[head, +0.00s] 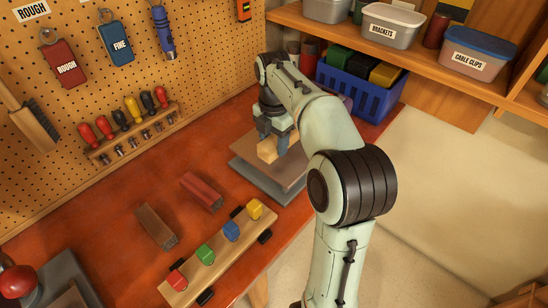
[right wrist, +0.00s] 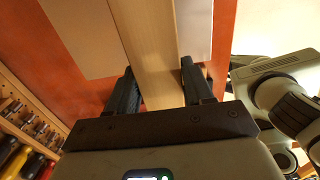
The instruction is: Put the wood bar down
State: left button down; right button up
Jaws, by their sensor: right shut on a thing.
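A pale wood bar (head: 267,150) is between the two dark fingers of my right gripper (head: 273,142), which is shut on it. In the right wrist view the bar (right wrist: 150,55) runs lengthwise away from the right gripper (right wrist: 160,88), one finger on each side. In the head view the bar is over a flat board on a grey base (head: 262,178) near the back of the red-brown bench (head: 110,245). I cannot tell whether the bar touches the board. My arm covers part of the bar and board. My left gripper is not in view.
A dark brown bar (head: 155,226) and a red bar (head: 202,191) lie on the bench. A wooden strip with coloured blocks (head: 217,252) lies near its front edge. A blue crate (head: 357,95) stands behind the board. Pegboard tools line the left wall.

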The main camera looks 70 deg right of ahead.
aim_at(274, 165)
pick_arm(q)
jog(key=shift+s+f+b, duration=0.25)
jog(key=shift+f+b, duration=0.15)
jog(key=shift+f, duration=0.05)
pick_arm(e)
jog(key=shift+f, duration=2.5)
jog(key=shift+f, duration=0.2)
jog(key=o, duration=1.2)
jog(key=shift+c, duration=0.2)
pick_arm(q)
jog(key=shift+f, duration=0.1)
pick_arm(e)
jog(key=shift+r, duration=0.15)
notch_tip(274, 165, up, 12)
jog(key=p, duration=0.2)
jog(key=shift+p, duration=0.3)
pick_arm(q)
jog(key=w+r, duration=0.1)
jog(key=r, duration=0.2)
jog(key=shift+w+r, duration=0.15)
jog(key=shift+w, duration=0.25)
pick_arm(e)
jog(key=shift+r, duration=0.1)
